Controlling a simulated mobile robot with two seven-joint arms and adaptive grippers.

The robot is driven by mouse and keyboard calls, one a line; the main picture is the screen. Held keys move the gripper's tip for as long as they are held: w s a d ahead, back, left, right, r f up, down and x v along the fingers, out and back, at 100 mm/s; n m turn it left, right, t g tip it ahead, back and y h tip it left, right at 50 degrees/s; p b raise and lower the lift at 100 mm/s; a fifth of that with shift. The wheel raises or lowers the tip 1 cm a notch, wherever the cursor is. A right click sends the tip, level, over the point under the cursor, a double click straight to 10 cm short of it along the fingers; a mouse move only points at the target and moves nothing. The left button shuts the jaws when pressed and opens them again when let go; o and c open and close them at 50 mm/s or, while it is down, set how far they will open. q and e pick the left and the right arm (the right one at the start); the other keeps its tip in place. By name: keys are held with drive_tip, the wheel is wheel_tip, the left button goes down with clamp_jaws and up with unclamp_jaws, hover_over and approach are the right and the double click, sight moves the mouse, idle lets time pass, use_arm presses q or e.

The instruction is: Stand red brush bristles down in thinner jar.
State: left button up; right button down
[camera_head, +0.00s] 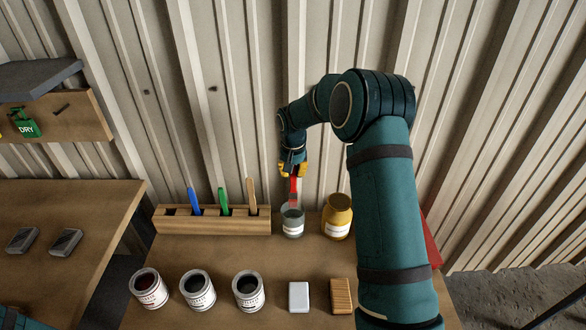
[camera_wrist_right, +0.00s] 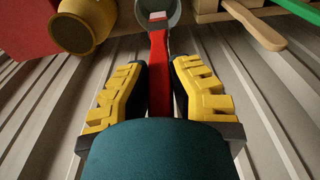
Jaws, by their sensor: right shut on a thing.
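My right gripper (camera_head: 293,174) has its yellow fingers shut on the handle of the red brush (camera_head: 293,188). The brush is about upright with its bristle end down, at the mouth of the jar with grey contents and a white label (camera_head: 292,229). In the right wrist view, the red brush (camera_wrist_right: 160,75) runs from between the fingers (camera_wrist_right: 160,85) to the round jar mouth (camera_wrist_right: 172,8). I cannot tell how deep the bristles reach or whether they touch the jar. My left gripper is out of view.
A wooden rack (camera_head: 185,223) left of the jar holds blue, green and wooden-handled brushes. A mustard-yellow jar (camera_head: 337,219) stands close on the right. Three paint cans (camera_head: 198,293), a white block (camera_head: 299,297) and a wooden brush-like block (camera_head: 341,294) are in front.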

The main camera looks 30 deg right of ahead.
sight(293, 191)
drive_tip(key=shift+f+b, duration=0.75)
drive_tip(key=shift+f, duration=0.65)
drive_tip(key=shift+f+b, duration=1.55)
drive_tip(key=shift+f, duration=0.9)
drive_tip(key=c, duration=1)
unclamp_jaws()
drive_tip(key=shift+o, duration=0.2)
wheel_tip(293, 191, up, 12)
drive_tip(key=s, duration=0.1)
drive_tip(key=shift+a, duration=0.4)
drive_tip(key=shift+s+f, duration=0.1)
drive_tip(key=shift+s, duration=0.05)
